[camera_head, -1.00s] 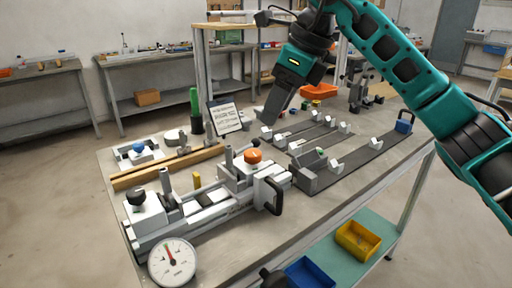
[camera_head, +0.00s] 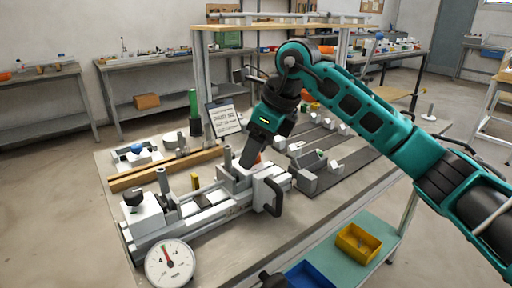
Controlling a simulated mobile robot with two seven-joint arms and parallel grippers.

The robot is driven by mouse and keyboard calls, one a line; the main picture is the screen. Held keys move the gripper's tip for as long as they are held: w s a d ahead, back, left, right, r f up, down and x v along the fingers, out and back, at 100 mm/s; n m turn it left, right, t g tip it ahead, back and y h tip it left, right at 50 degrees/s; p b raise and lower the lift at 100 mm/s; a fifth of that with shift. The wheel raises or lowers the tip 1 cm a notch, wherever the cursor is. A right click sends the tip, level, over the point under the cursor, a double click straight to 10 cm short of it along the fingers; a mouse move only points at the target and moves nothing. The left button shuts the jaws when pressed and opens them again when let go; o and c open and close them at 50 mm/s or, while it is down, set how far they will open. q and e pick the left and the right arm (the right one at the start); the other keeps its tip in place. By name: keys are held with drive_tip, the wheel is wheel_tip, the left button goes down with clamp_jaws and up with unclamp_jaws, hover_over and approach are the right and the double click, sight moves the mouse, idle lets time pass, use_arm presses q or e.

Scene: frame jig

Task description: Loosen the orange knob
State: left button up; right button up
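The orange knob (camera_head: 258,158) sits on top of the right end of the grey-white frame jig (camera_head: 205,208). Only a small part of it shows, as my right gripper covers the rest. My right gripper (camera_head: 249,156) points down at the knob, its fingers overlapping the knob in the picture. I see the fingers from the side, so I cannot tell whether they are open or touch the knob.
A black knob (camera_head: 133,198) and a round dial gauge (camera_head: 170,263) are at the jig's left end. A black handle (camera_head: 273,197) is on its right. A sign (camera_head: 224,118) stands behind. A yellow bin (camera_head: 357,241) and a blue bin (camera_head: 310,275) are on the lower shelf.

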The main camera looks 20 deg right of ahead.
drive_tip(key=c, duration=1)
